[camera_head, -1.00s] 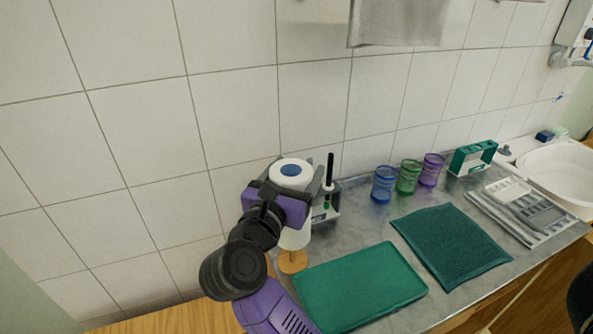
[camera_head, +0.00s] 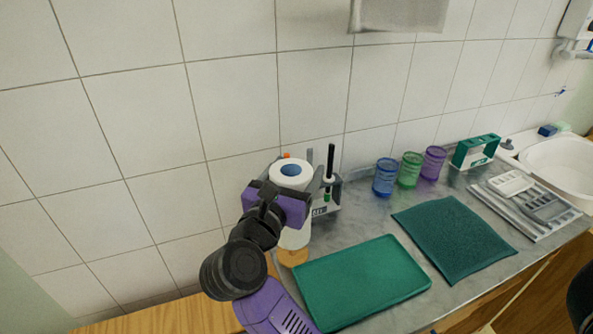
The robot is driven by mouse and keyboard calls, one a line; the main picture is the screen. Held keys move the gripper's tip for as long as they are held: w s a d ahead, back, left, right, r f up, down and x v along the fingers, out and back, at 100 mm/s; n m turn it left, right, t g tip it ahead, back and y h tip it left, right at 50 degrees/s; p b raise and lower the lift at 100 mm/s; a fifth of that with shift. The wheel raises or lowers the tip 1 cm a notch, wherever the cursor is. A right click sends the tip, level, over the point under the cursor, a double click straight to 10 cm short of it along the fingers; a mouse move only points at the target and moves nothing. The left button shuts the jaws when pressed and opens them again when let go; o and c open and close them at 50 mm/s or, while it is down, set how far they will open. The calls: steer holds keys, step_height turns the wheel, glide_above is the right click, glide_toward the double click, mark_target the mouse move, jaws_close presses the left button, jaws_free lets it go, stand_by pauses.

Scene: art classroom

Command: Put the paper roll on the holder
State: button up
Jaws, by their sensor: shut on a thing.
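The white paper roll (camera_head: 291,174) with a blue core opening stands upright in my gripper (camera_head: 283,205), which is shut on it. The gripper's purple body hides the roll's middle, and the white lower part shows below it. The light wooden base of the holder (camera_head: 293,257) is directly under the roll. The holder's post is not visible; I cannot tell whether the roll's bottom touches the base.
A grey caddy (camera_head: 327,205) with a black-handled tool stands close behind the roll. A green tray (camera_head: 362,282) lies in front, with a dark green mat (camera_head: 453,238) to its right. Blue (camera_head: 385,178), green and purple cups stand along the wall.

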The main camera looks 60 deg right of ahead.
steer(key=shift+f, duration=0.15)
steer(key=shift+f+b, duration=2.65)
steer(key=shift+f, duration=0.15)
steer(key=o, duration=2.1)
steer(key=shift+c, duration=0.2)
steer(key=shift+o, duration=0.4)
steer(key=shift+r, duration=0.15)
steer(key=shift+r+p, duration=2.9)
steer(key=shift+r, duration=1.05)
